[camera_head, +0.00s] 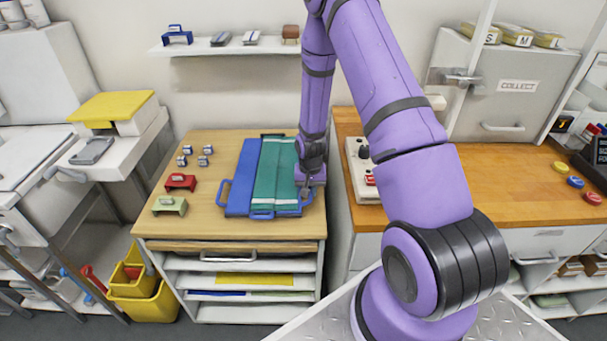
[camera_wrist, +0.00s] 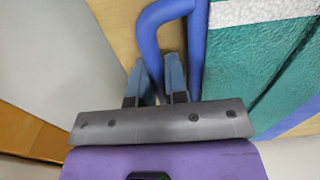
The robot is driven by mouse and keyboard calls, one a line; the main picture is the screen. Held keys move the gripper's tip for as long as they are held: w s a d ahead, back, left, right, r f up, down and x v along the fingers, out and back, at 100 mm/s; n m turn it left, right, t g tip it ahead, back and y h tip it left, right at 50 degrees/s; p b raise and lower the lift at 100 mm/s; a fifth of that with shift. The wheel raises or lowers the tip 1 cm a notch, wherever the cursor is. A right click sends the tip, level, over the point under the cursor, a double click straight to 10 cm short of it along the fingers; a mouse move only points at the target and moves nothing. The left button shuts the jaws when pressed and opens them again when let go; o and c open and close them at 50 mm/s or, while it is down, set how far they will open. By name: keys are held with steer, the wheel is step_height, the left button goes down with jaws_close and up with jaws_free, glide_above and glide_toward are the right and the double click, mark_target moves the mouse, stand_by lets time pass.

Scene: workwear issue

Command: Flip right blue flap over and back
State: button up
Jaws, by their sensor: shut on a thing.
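A blue folding board (camera_head: 240,180) lies on the wooden top of the left table, with a teal garment (camera_head: 275,170) with pale stripes over its middle and right. The right blue flap is mostly hidden under the garment and behind my arm; its blue handle loop (camera_wrist: 150,38) and edge bar (camera_wrist: 197,45) show in the wrist view. My gripper (camera_head: 311,184) is at the board's right side. In the wrist view my gripper (camera_wrist: 154,82) is shut on the handle loop, one finger on each side of it. The flap looks roughly flat.
A wall shelf (camera_head: 230,45) hangs behind. A white device (camera_head: 361,165) stands on the right-hand counter (camera_head: 500,190), across a narrow gap.

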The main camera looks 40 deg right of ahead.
step_height(320, 180, up, 2)
steer(key=shift+r, duration=0.1)
steer(key=shift+w+a+r, duration=0.15)
steer(key=shift+a+r, duration=0.05)
steer(key=shift+r, duration=0.45)
steer(key=shift+w+a+r, duration=0.15)
steer(key=shift+a+r, duration=0.05)
steer(key=shift+r, duration=0.45)
steer(key=shift+w+a+r, duration=0.15)
steer(key=shift+a+r, duration=0.1)
steer(key=shift+r, duration=0.25)
steer(key=shift+w+a+r, duration=0.15)
steer(key=shift+a+r, duration=0.1)
steer(key=shift+r, duration=0.2)
steer(key=shift+w+a+r, duration=0.5)
steer(key=shift+a+r, duration=0.15)
steer(key=shift+r, duration=0.15)
steer(key=shift+w+a+r, duration=0.25)
steer(key=shift+w+a, duration=0.8)
steer(key=shift+a, duration=0.5)
steer(key=shift+w+a+r, duration=0.3)
steer(key=shift+w+a, duration=0.7)
steer(key=shift+a, duration=0.55)
steer(key=shift+w+a+r, duration=0.25)
steer(key=shift+w+a, duration=0.8)
steer(key=shift+a, duration=0.5)
